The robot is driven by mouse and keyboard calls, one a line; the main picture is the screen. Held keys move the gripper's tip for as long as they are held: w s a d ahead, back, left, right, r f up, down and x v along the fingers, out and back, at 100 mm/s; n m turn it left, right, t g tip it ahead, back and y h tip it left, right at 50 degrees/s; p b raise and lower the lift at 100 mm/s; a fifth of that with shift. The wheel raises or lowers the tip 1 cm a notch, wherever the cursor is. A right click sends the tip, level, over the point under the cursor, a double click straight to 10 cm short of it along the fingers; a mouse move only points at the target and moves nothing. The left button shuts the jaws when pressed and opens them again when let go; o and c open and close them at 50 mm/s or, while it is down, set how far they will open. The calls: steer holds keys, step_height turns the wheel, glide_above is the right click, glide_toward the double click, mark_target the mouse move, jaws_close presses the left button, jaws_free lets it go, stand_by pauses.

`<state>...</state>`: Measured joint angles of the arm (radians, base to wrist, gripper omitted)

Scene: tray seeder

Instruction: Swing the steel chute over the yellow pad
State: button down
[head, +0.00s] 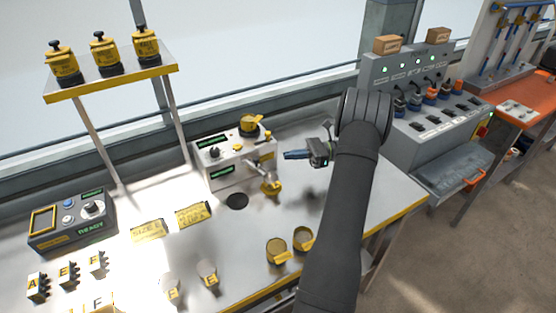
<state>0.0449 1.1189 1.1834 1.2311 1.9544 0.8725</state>
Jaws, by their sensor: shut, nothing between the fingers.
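The seeder is a pale box (232,163) with green displays and a yellow cup on top. A short steel part, which looks like the chute (262,166), sticks out from its right front. Its lower end is by a small yellow piece (271,187) above the bench. Two flat yellow pads with dark lettering lie left of the seeder, one nearer it (193,214) and one further left (148,231). I cannot tell which is the task's pad. The chute is over neither. My gripper (286,155) is shut and empty, its blue fingers pointing left, just right of the chute.
A dark round spot (237,201) is in the bench in front of the seeder. Two yellow-labelled cups (276,250) stand near the front edge. A grey console (430,95) stands at right.

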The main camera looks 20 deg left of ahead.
mark_target(258, 162)
steer(key=s+d+m+t+y, duration=0.1)
steer(key=s+m+t, duration=0.55)
steer(key=m, duration=0.65)
steer(key=s+d+m+t, duration=0.1)
steer(key=s+m+t, duration=0.6)
steer(key=m, duration=0.5)
steer(key=w+x, duration=0.2)
steer(key=x, duration=0.9)
steer(key=shift+d+f+g, duration=0.2)
steer(key=shift+d+g, duration=0.1)
steer(key=shift+g, duration=0.15)
steer(key=shift+w+d+n+g, duration=0.2)
steer(key=shift+w+n+g, duration=0.2)
steer(key=shift+g, duration=0.2)
steer(key=shift+w+d+n+g, duration=0.25)
steer(key=shift+w+n+g, duration=0.05)
steer(key=shift+w+g, duration=0.3)
